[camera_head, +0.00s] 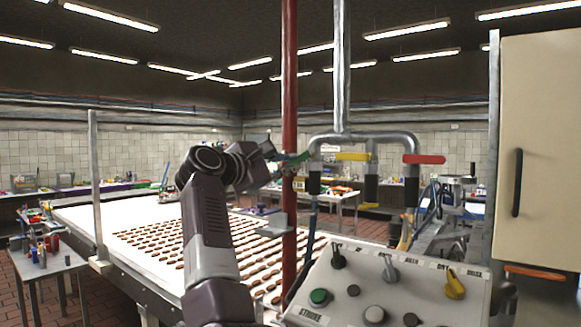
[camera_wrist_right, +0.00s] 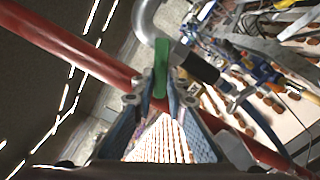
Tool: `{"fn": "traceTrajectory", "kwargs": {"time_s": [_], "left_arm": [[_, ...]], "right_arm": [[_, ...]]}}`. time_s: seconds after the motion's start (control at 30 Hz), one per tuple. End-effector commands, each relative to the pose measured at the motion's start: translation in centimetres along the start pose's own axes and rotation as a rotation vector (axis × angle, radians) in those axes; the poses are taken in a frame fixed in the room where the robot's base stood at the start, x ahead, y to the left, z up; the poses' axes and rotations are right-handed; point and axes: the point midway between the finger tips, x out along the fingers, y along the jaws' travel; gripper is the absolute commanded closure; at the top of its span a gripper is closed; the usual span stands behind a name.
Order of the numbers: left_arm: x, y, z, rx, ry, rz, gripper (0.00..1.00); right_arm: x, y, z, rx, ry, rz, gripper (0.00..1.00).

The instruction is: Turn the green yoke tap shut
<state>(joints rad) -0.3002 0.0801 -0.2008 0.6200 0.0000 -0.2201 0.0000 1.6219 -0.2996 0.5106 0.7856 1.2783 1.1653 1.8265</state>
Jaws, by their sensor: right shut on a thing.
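The green yoke tap handle (camera_wrist_right: 161,68) is a flat green lever that stands out from a metal pipe fitting in the right wrist view. In the head view it is small and mostly hidden by my right gripper (camera_head: 291,160), at the left branch of the pipe yoke (camera_head: 365,138). In the wrist view my right gripper (camera_wrist_right: 160,98) has its two fingertips closed on the near end of the green handle. The yellow tap handle (camera_head: 352,156) and the red tap handle (camera_head: 425,159) sit on the other branches. My left gripper is not seen.
A red vertical pipe (camera_head: 290,80) stands close beside my right gripper. A control panel (camera_head: 395,285) with knobs is below the taps. A conveyor (camera_head: 125,212) with rows of biscuits runs behind my arm. A beige cabinet (camera_head: 540,140) stands at right.

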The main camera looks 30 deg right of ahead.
Motion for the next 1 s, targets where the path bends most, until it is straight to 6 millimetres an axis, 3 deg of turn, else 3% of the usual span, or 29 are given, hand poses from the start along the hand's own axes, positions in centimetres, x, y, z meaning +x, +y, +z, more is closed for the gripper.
{"fn": "traceTrajectory", "kwargs": {"time_s": [0.5, 1.0], "left_arm": [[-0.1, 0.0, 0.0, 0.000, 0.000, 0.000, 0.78], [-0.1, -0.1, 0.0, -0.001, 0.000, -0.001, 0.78]], "right_arm": [[0.2, 2.1, 0.8, 0.409, -0.003, 0.011, 1.00], [0.1, 2.7, 1.2, 0.536, -0.004, 0.013, 1.00]]}}
